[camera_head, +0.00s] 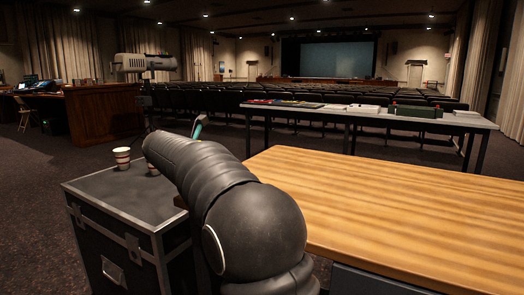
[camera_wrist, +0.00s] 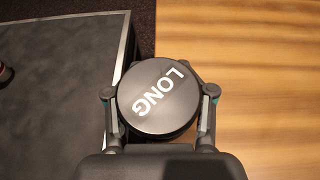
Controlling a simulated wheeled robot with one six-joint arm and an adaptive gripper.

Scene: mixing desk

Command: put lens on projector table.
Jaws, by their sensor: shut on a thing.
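My gripper (camera_wrist: 158,104) is shut on a round black lens (camera_wrist: 150,112) with "LONG" in white letters on its flat face. One finger lies on each side of the lens in the wrist view. The lens is above the strip between the dark case and the wooden table; its height cannot be told. In the head view, my arm hides the lens and most of the gripper; only a teal bit of the gripper (camera_head: 199,127) shows. A wooden-topped table (camera_head: 400,215) is at the right, its visible top bare. A projector (camera_head: 144,63) stands on a stand farther back left.
A black case (camera_head: 130,195) with metal edges stands at the left. A striped paper cup (camera_head: 122,158) and another cup (camera_head: 153,169) stand on it. A long table (camera_head: 470,122) with papers and a green box (camera_head: 415,111) is behind, before rows of seats.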

